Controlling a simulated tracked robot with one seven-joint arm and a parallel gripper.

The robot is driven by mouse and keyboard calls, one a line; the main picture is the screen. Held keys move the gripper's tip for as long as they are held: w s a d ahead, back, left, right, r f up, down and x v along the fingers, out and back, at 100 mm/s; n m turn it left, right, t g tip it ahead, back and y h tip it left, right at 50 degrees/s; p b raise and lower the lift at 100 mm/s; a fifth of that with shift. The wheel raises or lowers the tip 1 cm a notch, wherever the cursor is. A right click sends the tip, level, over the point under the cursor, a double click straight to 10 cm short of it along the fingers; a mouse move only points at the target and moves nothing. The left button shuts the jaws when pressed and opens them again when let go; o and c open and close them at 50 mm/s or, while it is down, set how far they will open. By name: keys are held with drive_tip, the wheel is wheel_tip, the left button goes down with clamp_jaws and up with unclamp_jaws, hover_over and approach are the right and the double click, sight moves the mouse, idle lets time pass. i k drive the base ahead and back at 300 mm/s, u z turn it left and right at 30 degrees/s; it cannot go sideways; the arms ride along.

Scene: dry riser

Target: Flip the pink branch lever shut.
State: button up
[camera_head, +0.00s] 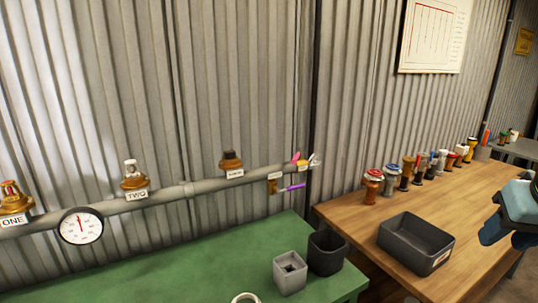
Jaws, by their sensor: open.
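The pink branch lever (296,158) is small and sits near the right end of the grey pipe, above a yellow-brown fitting (302,165). It points up and slightly left. Its exact angle to its branch is too small to tell. My gripper (507,236), blue and teal, is at the right edge, partly cut off by the frame. It is open, with nothing visible in it, over the wooden table and far to the right of the lever.
A purple lever (296,187) and a white lever (314,160) are close to the pink one. A gauge (81,226) and capped outlets line the pipe.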

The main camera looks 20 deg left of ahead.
sight(294, 160)
drive_tip(key=u, duration=0.35)
drive_tip(key=i, duration=0.8)
drive_tip(key=u, duration=0.55)
drive_tip(key=k, duration=0.9)
drive_tip(key=u, duration=0.2)
drive_tip(key=i, duration=0.95)
drive_tip(key=z, duration=0.05)
